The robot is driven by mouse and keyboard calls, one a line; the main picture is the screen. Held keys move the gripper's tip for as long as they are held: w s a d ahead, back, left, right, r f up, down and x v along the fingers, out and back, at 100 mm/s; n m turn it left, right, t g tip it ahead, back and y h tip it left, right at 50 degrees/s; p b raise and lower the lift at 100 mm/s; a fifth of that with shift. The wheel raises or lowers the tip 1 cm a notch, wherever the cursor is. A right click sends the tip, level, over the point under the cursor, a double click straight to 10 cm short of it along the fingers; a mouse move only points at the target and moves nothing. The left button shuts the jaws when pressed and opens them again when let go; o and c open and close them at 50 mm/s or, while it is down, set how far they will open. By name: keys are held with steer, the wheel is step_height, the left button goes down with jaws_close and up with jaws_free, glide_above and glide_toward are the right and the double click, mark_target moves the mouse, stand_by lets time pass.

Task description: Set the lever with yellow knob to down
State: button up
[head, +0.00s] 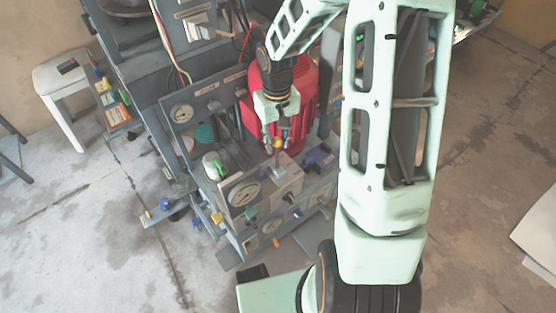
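The lever with the yellow knob (278,143) stands up from a grey box on the press, its thin stem running down to the box top. My gripper (278,146) points down over it, with one finger to the left of the knob and one to the right. The fingers look apart, with the knob between them. Whether either finger touches the knob is too small to tell. My arm comes in from above and hides part of the press's right side.
A red ribbed motor (308,105) stands close behind my gripper. A white stool (66,84) stands at the far left.

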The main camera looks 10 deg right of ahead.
mark_target(277, 169)
step_height(277, 169, down, 8)
steer(key=shift+f+b, duration=0.2)
steer(key=shift+b, duration=0.95)
jaws_close()
